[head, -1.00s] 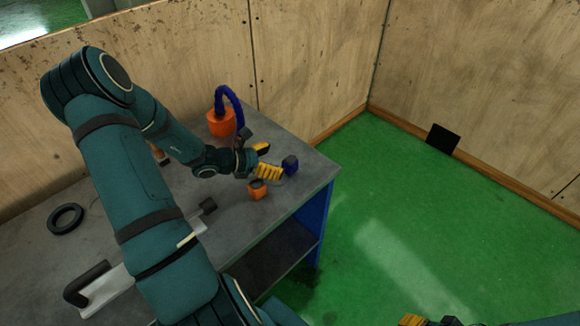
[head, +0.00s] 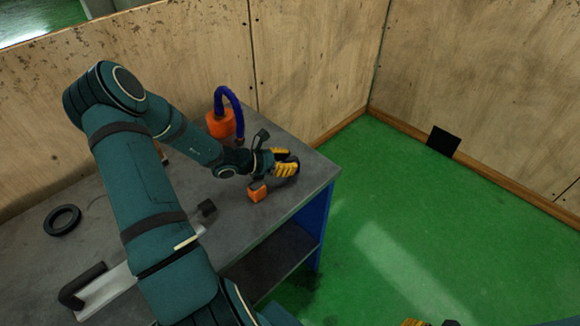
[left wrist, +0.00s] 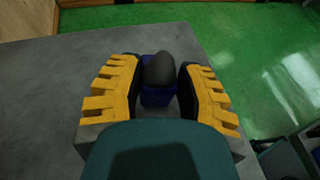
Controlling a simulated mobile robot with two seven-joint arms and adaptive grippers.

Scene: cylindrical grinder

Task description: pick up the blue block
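The blue block (left wrist: 158,97) stands on the grey table top near its right end, with a dark rounded piece on top in the left wrist view. My left gripper (left wrist: 160,85) has its yellow-backed fingers apart, one on each side of the block. Narrow gaps seem to show beside the block, so I see no firm grip. In the head view my left gripper (head: 288,163) covers nearly all of the block. Only a yellow and dark bit of my right gripper (head: 428,322) shows at the bottom edge; its fingers are out of sight.
A small orange block (head: 258,192) is close beside my left gripper on the near side. An orange pot with a blue hose (head: 220,124) stands behind. A black ring (head: 62,220) lies at the left. The grey table (head: 300,190) ends just right of the gripper; green floor lies beyond.

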